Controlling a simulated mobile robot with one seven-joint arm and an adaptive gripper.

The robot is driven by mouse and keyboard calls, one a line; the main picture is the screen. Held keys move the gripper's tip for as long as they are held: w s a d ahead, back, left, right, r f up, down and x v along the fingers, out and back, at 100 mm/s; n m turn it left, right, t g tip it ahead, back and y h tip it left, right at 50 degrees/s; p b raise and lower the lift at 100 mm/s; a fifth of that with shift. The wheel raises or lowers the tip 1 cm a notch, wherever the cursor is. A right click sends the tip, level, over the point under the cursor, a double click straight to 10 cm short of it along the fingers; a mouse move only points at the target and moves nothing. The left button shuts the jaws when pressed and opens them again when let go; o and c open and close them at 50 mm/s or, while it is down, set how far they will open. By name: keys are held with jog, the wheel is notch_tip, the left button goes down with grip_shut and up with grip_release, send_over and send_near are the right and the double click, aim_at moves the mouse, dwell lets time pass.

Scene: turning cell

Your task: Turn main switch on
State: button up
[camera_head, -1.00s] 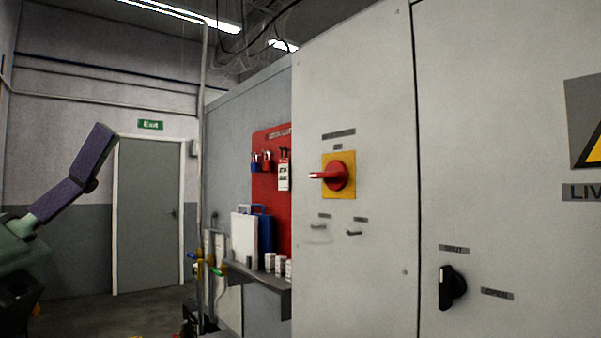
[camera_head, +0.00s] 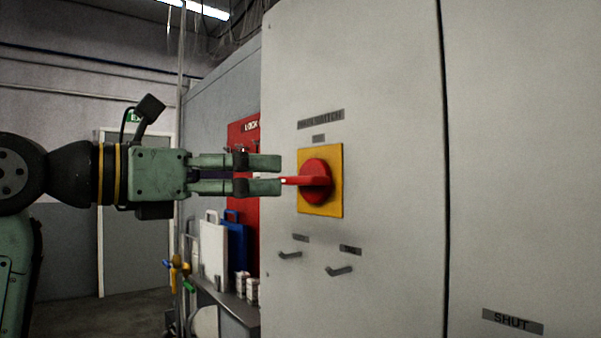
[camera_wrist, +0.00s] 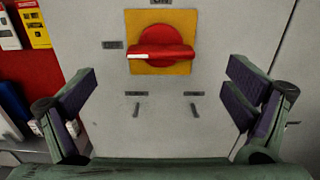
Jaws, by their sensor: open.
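The main switch is a red rotary handle (camera_head: 315,181) on a yellow square plate (camera_head: 333,207), on the light grey cabinet door under a label. Its handle lies roughly horizontal, its white-marked tip pointing left. In the wrist view the red handle (camera_wrist: 160,50) is at the top middle, ahead of and between the spread fingers. My gripper (camera_head: 266,174) is open and empty. In the head view its fingertips are just left of the handle's tip; whether they touch it I cannot tell.
Two small grey handles (camera_head: 290,255) (camera_head: 339,270) stick out of the door below the switch. A red lockout board (camera_head: 240,135) and a shelf (camera_head: 240,305) with a white case, a blue case and small containers stand at the left. The cabinet face (camera_head: 370,100) right of the switch is clear.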

aim_at(292, 177)
jog(key=p+x, duration=0.2)
jog(key=x, duration=0.6)
jog(key=shift+w+d, duration=0.2)
jog(key=shift+d, duration=0.05)
jog(key=shift+c, duration=0.4)
jog(key=c, duration=1.1)
jog(key=shift+o, duration=0.2)
